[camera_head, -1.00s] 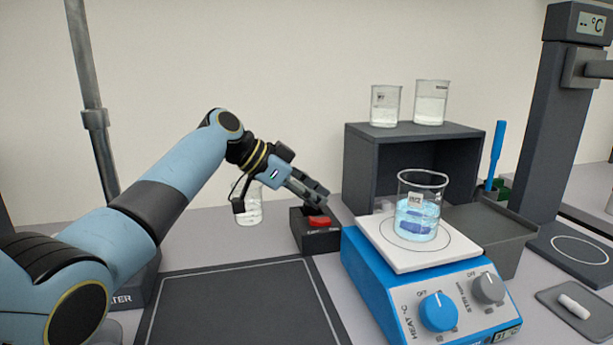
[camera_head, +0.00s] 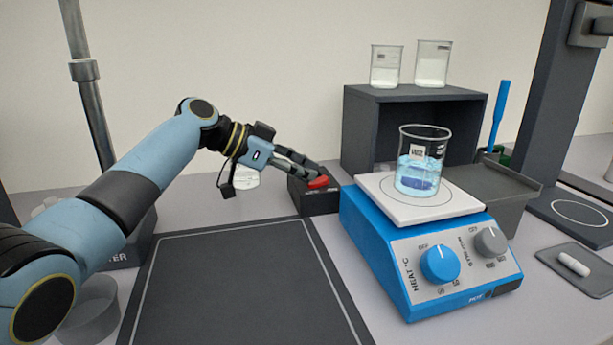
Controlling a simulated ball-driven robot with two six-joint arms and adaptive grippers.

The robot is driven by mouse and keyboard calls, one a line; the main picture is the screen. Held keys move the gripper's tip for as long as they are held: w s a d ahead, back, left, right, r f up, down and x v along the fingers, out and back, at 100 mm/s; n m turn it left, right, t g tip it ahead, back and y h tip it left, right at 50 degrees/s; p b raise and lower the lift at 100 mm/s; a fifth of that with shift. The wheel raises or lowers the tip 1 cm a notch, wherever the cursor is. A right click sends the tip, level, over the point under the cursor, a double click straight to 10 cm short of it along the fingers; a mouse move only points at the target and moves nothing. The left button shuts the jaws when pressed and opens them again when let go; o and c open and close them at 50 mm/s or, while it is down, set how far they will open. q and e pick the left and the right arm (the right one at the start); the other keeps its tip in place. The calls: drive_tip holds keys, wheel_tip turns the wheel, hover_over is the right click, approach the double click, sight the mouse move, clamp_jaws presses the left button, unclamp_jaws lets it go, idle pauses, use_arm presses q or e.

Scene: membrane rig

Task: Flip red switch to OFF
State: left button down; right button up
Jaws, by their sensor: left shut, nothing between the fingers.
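The red switch (camera_head: 318,183) is a small red rocker on top of a dark box (camera_head: 318,204), near the middle of the camera_head view. My left gripper (camera_head: 318,171) is shut and empty. Its fingertips are right at the switch, overlapping its upper edge in the picture; I cannot tell for sure whether they touch it. The label on the box is too small to read, and I cannot tell the switch's position. My right gripper does not show.
A blue hotplate (camera_head: 420,255) bearing a beaker of blue liquid (camera_head: 420,172) stands just right of the switch box. A dark shelf (camera_head: 364,135) with two beakers is behind. A dark mat (camera_head: 250,295) lies clear in front. A partly hidden beaker (camera_head: 246,180) stands behind the gripper.

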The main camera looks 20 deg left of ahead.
use_arm(q)
drive_tip(key=shift+w+d+r, duration=0.15)
drive_tip(key=shift+d, duration=0.05)
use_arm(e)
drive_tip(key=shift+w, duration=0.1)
use_arm(q)
drive_tip(key=shift+w+d+r, duration=0.25)
drive_tip(key=shift+w+d, duration=0.05)
drive_tip(key=shift+d, duration=0.2)
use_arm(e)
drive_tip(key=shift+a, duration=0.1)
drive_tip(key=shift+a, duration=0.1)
